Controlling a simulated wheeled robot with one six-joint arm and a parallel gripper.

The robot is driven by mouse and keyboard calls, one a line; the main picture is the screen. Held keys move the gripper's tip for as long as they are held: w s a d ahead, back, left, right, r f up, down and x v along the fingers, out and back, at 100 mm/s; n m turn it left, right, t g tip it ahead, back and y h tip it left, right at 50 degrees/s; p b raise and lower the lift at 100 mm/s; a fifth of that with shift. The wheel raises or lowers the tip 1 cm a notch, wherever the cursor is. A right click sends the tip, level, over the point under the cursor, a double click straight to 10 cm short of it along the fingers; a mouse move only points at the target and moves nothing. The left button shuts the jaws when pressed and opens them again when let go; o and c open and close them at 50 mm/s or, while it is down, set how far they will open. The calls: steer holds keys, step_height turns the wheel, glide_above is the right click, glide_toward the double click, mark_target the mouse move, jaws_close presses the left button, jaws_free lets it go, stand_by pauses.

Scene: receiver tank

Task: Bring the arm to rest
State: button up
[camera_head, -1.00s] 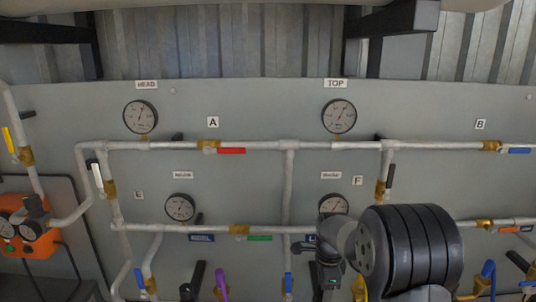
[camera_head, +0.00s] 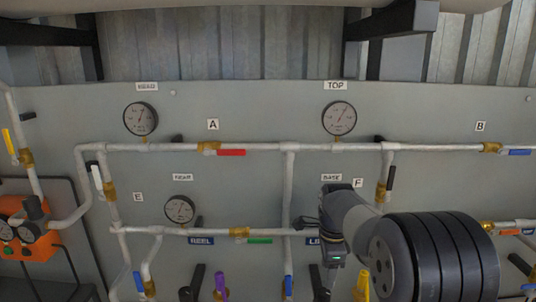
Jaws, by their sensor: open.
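My arm comes in from the lower right, with a thick dark ribbed joint in front of the panel. My gripper (camera_head: 306,223) is at the end of the grey link, in front of the lower pipe, near the BASE label (camera_head: 332,177). Its small dark fingers point left and look open, with nothing between them. I cannot tell from this view whether it touches the panel (camera_head: 240,100). The gauge under the BASE label is hidden behind my arm.
White pipes cross the grey panel. A red-handled valve (camera_head: 231,152), a green-handled valve (camera_head: 259,240) and a white-handled valve (camera_head: 97,176) sit on them. Gauges HEAD (camera_head: 140,118) and TOP (camera_head: 339,118) are above. An orange box (camera_head: 28,232) is at left. Several upright handles line the bottom.

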mark_target(325, 291)
step_height(325, 291, down, 9)
steer(key=shift+w+r+p, duration=0.15)
steer(key=shift+p, duration=0.3)
steer(key=shift+w+r+n, duration=0.1)
steer(key=shift+r+n, duration=0.1)
steer(key=shift+n, duration=0.2)
steer(key=n, duration=0.3)
steer(key=shift+n, duration=0.4)
steer(key=n+p, duration=0.1)
steer(key=n, duration=0.5)
steer(key=n+p, duration=0.1)
steer(key=n, duration=0.4)
steer(key=n+p, duration=0.1)
steer(key=n, duration=0.4)
steer(key=shift+n+g, duration=0.3)
steer(key=shift+n, duration=0.1)
